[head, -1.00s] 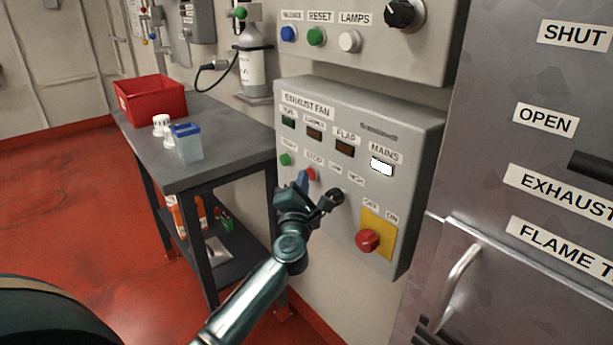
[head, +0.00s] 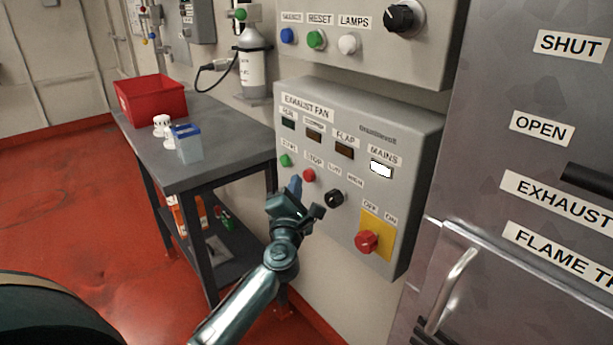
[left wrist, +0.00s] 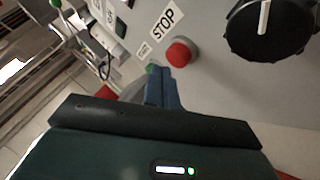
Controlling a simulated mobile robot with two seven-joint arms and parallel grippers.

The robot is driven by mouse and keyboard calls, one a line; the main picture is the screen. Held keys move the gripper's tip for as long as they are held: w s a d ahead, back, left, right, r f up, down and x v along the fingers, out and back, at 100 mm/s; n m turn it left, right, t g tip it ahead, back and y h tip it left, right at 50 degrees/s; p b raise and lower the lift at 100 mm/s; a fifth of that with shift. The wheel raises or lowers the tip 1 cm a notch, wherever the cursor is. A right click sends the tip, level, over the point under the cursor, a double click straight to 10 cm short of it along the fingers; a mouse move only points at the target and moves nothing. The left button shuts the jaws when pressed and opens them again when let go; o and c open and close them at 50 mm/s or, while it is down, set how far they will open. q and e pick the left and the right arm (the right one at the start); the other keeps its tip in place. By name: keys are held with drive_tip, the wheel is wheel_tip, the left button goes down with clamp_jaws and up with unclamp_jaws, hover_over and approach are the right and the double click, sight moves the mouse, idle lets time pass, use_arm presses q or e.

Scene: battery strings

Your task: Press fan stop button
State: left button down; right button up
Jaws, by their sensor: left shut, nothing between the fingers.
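The red stop button (head: 309,175) sits under the STOP label on the exhaust fan panel (head: 400,225). It also shows in the left wrist view (left wrist: 180,53), just beyond my fingertips. My left gripper (head: 296,184) is shut and empty, with its blue fingers pointing up at the panel a little below and left of the red button. In the left wrist view the closed fingers (left wrist: 161,72) end just short of the button, and a gap seems to show. The green start button (head: 285,160) is to the left. My right gripper is not in view.
A black LOW/HIGH knob (head: 334,198) is right of the stop button. A red OFF/ON switch (head: 367,241) on a yellow plate is lower right. A grey table (head: 225,150) with a red bin (head: 150,101) and a blue-lidded container (head: 188,144) stands left.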

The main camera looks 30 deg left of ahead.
use_arm(q)
drive_tip(key=s, duration=0.1)
drive_tip(key=s+a+p, duration=0.1)
drive_tip(key=s, duration=0.1)
drive_tip(key=s+a, duration=0.1)
drive_tip(key=shift+s+p, duration=0.35)
idle(0.8)
